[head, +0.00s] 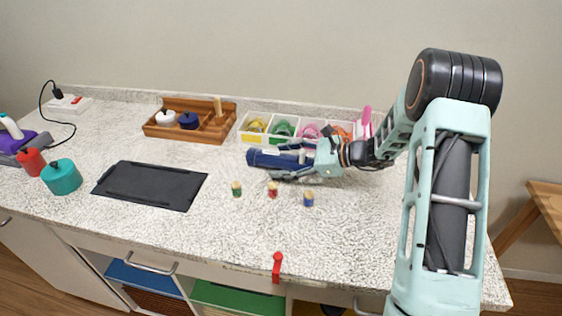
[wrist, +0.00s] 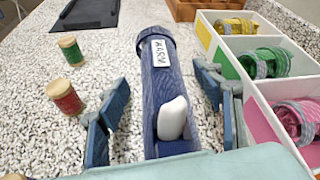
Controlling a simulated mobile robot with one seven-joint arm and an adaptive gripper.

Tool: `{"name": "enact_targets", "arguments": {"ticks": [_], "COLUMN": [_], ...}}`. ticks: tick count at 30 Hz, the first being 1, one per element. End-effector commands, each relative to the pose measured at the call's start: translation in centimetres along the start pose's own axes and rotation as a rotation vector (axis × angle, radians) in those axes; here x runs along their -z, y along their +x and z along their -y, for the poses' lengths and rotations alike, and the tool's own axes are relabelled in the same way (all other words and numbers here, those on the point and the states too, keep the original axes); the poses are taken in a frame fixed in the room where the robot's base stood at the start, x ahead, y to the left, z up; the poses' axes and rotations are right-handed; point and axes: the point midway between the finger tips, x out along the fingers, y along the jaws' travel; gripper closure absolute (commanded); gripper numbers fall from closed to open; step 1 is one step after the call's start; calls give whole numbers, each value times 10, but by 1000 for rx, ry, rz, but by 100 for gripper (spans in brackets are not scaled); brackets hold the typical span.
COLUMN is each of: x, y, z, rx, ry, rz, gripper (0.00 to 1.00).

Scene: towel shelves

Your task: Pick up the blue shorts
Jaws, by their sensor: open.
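I see no blue shorts that I can make out in either view. My gripper (head: 290,165) is low over the counter, in front of the row of small bins. In the wrist view my gripper (wrist: 162,85) is open, with one finger on each side of a dark blue cylinder (wrist: 158,70). The cylinder has a white label with dark lettering and a white knob-like part. In the head view the cylinder (head: 262,157) lies along the counter, partly hidden by my gripper. I cannot tell whether the fingers touch it.
White bins (head: 252,138) with coloured rolls stand behind. Several small spools (head: 272,189) stand in front. A dark tray (head: 150,186) and a wooden organizer (head: 178,132) are at left. Open drawers below show a blue panel (head: 140,275) and a green one (head: 236,299). The front counter is mostly clear.

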Motion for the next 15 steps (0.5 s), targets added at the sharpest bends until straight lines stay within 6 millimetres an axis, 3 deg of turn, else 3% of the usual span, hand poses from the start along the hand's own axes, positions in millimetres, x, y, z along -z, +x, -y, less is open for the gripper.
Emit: {"name": "enact_targets", "arguments": {"ticks": [2, 15], "x": [0, 0], "y": [0, 0], "z": [0, 0], "rx": [0, 0], "ry": [0, 0], "rz": [0, 0], "gripper": [41, 90]}}
